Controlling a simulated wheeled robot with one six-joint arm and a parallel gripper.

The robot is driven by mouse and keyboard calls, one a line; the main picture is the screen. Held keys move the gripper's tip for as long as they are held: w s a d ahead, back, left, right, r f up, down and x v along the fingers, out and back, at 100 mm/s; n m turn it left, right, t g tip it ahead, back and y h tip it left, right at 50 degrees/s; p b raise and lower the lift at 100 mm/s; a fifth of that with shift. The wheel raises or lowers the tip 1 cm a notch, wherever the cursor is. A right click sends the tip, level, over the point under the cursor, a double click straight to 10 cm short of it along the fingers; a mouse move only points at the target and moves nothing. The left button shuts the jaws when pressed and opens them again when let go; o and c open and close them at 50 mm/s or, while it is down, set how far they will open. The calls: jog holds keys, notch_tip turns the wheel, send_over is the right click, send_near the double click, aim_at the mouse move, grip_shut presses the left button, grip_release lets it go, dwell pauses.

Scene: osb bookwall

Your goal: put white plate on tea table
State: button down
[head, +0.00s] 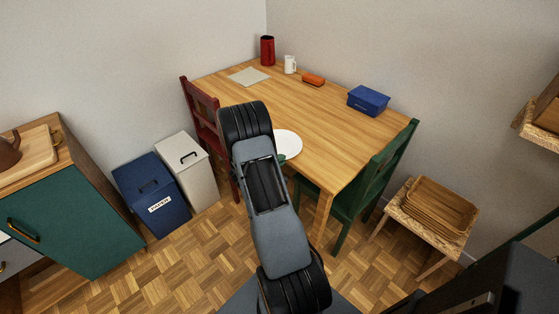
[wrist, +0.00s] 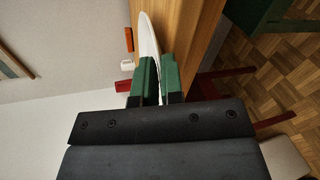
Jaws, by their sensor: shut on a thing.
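The white plate (head: 288,144) is at the near edge of the large wooden table (head: 335,128), partly hidden by my arm in the head view. In the wrist view the plate (wrist: 149,42) shows nearly edge-on, with its rim between the green fingers of my gripper (wrist: 159,78). My gripper is shut on that rim; one green fingertip shows beside the plate in the head view (head: 281,158). I cannot tell whether the plate touches the tabletop. No label shows which table is the tea table.
On the table are a blue box (head: 368,100), an orange item (head: 313,80), a white mug (head: 290,64), a red canister (head: 267,50) and a mat (head: 248,77). A red chair (head: 203,115) and green chair (head: 372,187) flank it. A small stand (head: 398,211) holds trays (head: 437,212).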

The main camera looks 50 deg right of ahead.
jog(key=c, duration=1.3)
grip_release()
jog(key=shift+o, duration=0.2)
jog(key=shift+r, duration=0.1)
